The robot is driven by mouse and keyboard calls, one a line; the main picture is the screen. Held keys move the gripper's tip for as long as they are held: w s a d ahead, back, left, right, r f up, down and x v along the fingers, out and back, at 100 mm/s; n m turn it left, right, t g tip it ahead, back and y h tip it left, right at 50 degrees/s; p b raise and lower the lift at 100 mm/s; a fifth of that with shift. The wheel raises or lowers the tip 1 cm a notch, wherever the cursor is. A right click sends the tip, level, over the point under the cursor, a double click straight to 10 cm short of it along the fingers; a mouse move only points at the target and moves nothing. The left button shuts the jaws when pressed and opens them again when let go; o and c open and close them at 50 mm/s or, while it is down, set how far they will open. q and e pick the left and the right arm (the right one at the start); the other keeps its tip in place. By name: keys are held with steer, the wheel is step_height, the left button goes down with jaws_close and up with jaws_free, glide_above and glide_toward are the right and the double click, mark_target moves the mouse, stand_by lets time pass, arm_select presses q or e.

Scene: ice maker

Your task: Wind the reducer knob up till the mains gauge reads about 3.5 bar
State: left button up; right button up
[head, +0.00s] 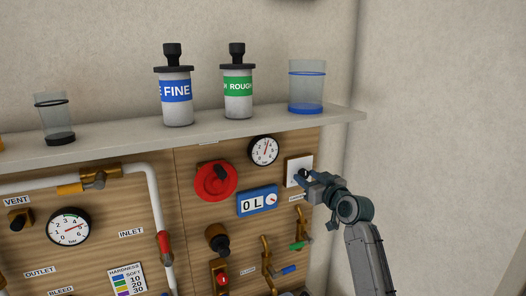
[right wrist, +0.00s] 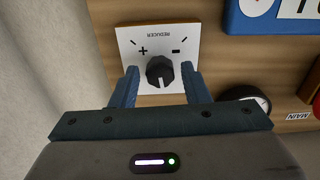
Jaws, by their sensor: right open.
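The reducer knob (right wrist: 160,72) is black with a white pointer mark, on a white plate (right wrist: 143,40) marked plus and minus. The plate (head: 293,166) also shows in the head view. My right gripper (head: 303,178) is open in front of it. In the right wrist view its blue fingers (right wrist: 161,80) stand on either side of the knob, with a gap on each side. The mains gauge (head: 264,150) is a small round dial up and left of the plate. Its needle points up and slightly right; its figures are too small to read. My left gripper is out of view.
A blue display box (head: 257,201) and a red round wheel (head: 214,182) sit left of the plate. Below are brass levers (head: 266,250). The shelf (head: 340,115) above carries bottles and a glass. The wall at right is bare.

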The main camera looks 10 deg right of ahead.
steer(key=shift+s, duration=0.1)
steer(key=v, duration=0.6)
stand_by(0.3)
